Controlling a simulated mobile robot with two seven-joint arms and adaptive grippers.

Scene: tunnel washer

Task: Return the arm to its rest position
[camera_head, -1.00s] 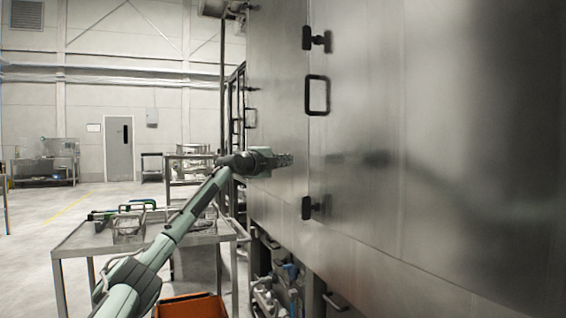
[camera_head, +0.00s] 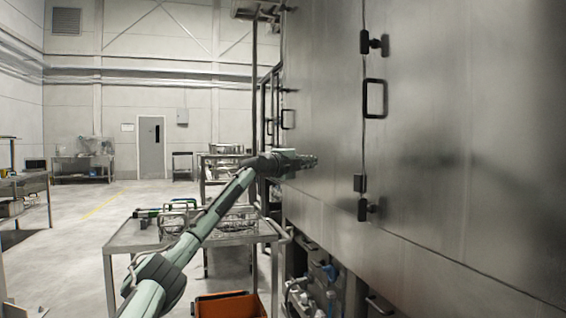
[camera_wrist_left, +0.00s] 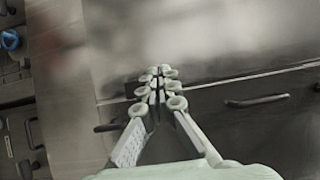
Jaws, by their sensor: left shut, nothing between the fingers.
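My left arm reaches up from the bottom left of the head view. Its left gripper (camera_head: 308,161) is at the end of the arm, in front of the steel washer wall (camera_head: 330,120). In the left wrist view the gripper (camera_wrist_left: 157,85) is shut, with its fingers together and nothing between them. The wall fills much of the background there, and I cannot tell the exact gap to it. My right gripper does not show in either view.
A steel cart (camera_head: 122,240) with wire baskets stands left of and beyond the arm. An orange crate (camera_head: 229,305) is low beside it. Black door handles (camera_head: 375,98) and latches stick out from the washer. Open floor (camera_head: 70,245) lies to the left.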

